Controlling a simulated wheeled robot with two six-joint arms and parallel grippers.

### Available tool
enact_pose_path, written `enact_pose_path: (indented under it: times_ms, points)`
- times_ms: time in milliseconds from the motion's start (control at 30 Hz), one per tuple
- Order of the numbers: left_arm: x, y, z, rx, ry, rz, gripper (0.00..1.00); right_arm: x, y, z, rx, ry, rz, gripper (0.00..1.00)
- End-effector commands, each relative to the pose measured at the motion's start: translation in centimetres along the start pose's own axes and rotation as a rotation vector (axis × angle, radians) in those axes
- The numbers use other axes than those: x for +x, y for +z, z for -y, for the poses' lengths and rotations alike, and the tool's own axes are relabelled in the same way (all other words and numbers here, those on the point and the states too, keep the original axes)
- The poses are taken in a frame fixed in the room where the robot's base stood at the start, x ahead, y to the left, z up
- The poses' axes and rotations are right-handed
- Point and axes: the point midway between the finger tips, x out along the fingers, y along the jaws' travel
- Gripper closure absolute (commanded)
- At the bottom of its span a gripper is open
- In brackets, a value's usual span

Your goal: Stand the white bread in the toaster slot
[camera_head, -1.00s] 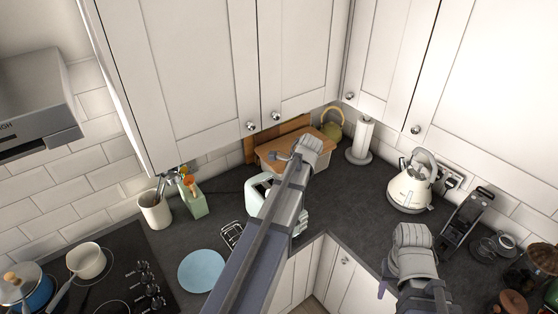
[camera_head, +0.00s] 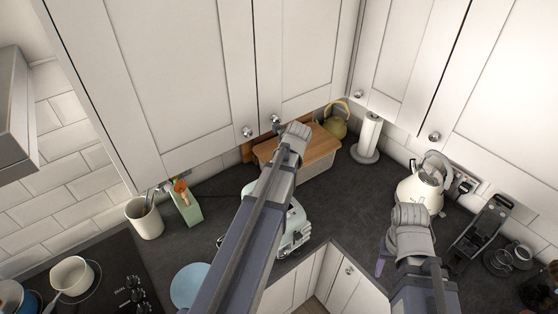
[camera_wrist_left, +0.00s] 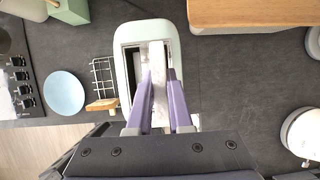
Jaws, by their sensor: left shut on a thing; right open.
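The pale green toaster (camera_head: 297,232) stands on the worktop, partly hidden by my left arm in the head view. In the left wrist view the toaster (camera_wrist_left: 130,34) is seen from above, with a dark slot opening. My left gripper (camera_wrist_left: 160,78) is over this opening, its purple fingers shut on the white bread (camera_wrist_left: 157,58). The bread is seen edge-on, lined up along the opening; how deep it sits I cannot tell. The left fingers are hidden in the head view. My right gripper (camera_head: 381,266) is open and empty, away from the toaster, near the counter's front edge.
A wire rack (camera_wrist_left: 101,72) with a brown slice (camera_wrist_left: 102,105) and a blue plate (camera_wrist_left: 64,92) lie left of the toaster. A wooden-topped bread bin (camera_head: 318,150) stands behind it. A kettle (camera_head: 420,188) is at right. Worktop between toaster and kettle is clear.

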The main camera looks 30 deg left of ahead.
Motion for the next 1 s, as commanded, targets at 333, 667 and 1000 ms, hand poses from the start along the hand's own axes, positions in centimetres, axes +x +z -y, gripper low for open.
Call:
enact_pose_path:
  times_ms: [333,667,1000]
  points:
    - [0.0,0.0,0.0,0.001,0.000,0.001,1.00,0.0,0.0,0.0,0.000,0.000,0.000,0.50]
    - [1.1,-0.5,0.0,0.001,0.000,0.008,1.00,1.2,-0.1,0.1,-0.005,0.001,0.000,0.50]
    - [4.0,-1.6,0.0,0.001,0.000,0.008,1.00,4.3,-0.3,0.3,-0.024,0.003,-0.001,0.50]
